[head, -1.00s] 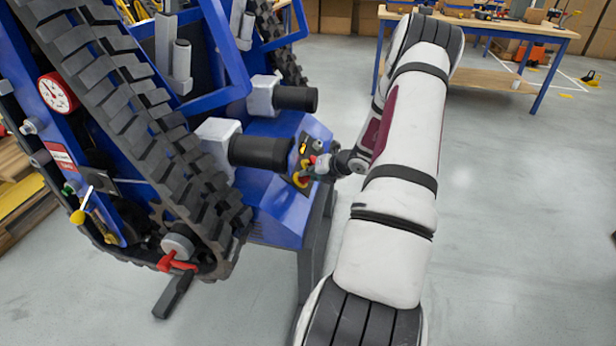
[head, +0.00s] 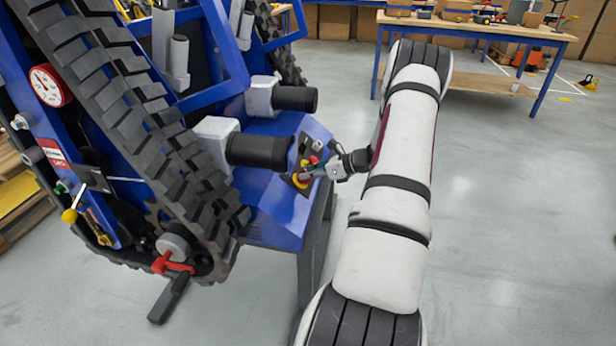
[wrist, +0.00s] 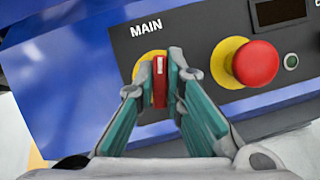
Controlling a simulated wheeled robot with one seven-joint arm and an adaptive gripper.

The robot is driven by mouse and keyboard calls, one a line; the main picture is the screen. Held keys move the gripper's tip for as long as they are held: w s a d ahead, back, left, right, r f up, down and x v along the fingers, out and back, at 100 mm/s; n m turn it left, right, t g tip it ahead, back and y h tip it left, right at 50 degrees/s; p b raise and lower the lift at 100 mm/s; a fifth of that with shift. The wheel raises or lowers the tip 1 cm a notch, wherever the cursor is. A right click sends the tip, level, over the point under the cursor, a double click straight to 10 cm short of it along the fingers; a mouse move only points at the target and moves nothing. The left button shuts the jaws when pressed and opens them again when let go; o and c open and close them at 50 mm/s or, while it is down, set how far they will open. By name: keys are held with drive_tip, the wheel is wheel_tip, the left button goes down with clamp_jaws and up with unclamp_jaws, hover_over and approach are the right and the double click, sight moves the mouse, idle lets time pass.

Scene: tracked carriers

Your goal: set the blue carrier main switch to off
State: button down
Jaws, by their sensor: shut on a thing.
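In the wrist view the main switch (wrist: 160,80) is a red handle with a white mark on a yellow disc, under the label MAIN. The handle stands roughly upright in the picture. My gripper (wrist: 161,72) is at the panel, its two teal fingers closed on either side of the red handle. It also shows at the panel in the head view (head: 308,172). No off marking is readable.
A red mushroom button (wrist: 255,63) on a yellow ring sits close to the right of my fingers, with a small green button (wrist: 291,61) beyond it. Two black cylinders (head: 258,151) jut out near the panel. A workbench (head: 480,28) stands behind; the floor right of my arm is clear.

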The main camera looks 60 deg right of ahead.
drive_tip(key=shift+f+n+y, duration=0.1)
drive_tip(key=shift+n+y, duration=0.4)
drive_tip(key=shift+n, duration=1)
drive_tip(key=shift+n+g+b, duration=0.3)
drive_tip(key=c, duration=1.7)
unclamp_jaws()
drive_tip(key=v, duration=1.2)
drive_tip(key=shift+d, duration=0.1)
drive_tip(key=shift+f, duration=0.1)
